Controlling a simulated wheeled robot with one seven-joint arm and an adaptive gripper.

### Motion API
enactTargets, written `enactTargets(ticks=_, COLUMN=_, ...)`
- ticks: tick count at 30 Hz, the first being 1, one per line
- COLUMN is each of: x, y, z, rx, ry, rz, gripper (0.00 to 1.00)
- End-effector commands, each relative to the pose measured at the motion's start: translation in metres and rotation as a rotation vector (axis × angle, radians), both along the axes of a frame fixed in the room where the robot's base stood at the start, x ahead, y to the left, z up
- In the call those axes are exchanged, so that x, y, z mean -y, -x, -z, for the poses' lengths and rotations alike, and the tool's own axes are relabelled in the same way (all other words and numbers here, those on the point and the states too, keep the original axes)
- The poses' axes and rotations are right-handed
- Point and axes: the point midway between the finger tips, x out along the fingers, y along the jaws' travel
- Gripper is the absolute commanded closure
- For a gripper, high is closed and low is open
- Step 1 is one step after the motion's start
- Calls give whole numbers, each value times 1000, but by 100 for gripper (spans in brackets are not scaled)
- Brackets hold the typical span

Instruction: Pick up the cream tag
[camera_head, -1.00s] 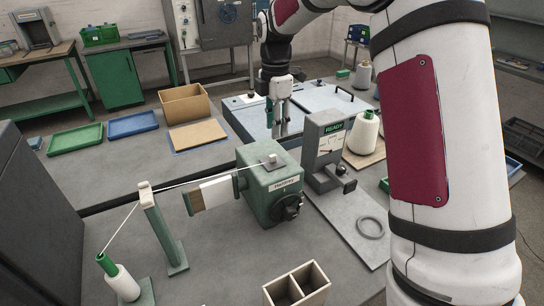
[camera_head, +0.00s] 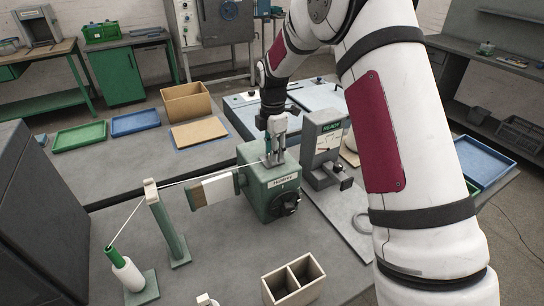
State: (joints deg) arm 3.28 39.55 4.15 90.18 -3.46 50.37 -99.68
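I cannot pick out a cream tag for certain in this view. My gripper (camera_head: 274,160) points down at the top of the green winder housing (camera_head: 262,196), its fingertips at or just above that surface. The fingers are small and partly overlapped, so whether they are open or shut is unclear. The spot on the housing top under the fingers is hidden by them. A pale thread runs from the cone (camera_head: 126,272) over the post (camera_head: 166,228) toward the housing.
A grey gauge stand (camera_head: 322,150) stands close to the right of my gripper. A two-part cream box (camera_head: 292,281) sits at the front. A small pale object (camera_head: 207,299) is cut off at the bottom edge. Green (camera_head: 78,137) and blue (camera_head: 134,123) trays lie at the back left.

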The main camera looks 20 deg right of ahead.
Motion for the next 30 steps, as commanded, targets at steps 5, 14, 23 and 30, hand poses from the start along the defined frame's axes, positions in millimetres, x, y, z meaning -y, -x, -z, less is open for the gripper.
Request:
enactTargets(ticks=5, x=0, y=0, z=0, rx=0, ry=0, rz=0, gripper=84)
enactTargets(ticks=14, x=0, y=0, z=0, rx=0, ry=0, rz=0, gripper=100)
enactTargets(ticks=23, x=0, y=-1, z=-6, rx=1, ry=0, rz=1, gripper=100)
enactTargets(ticks=30, x=0, y=-2, z=-30, rx=4, ry=-1, rz=1, gripper=100)
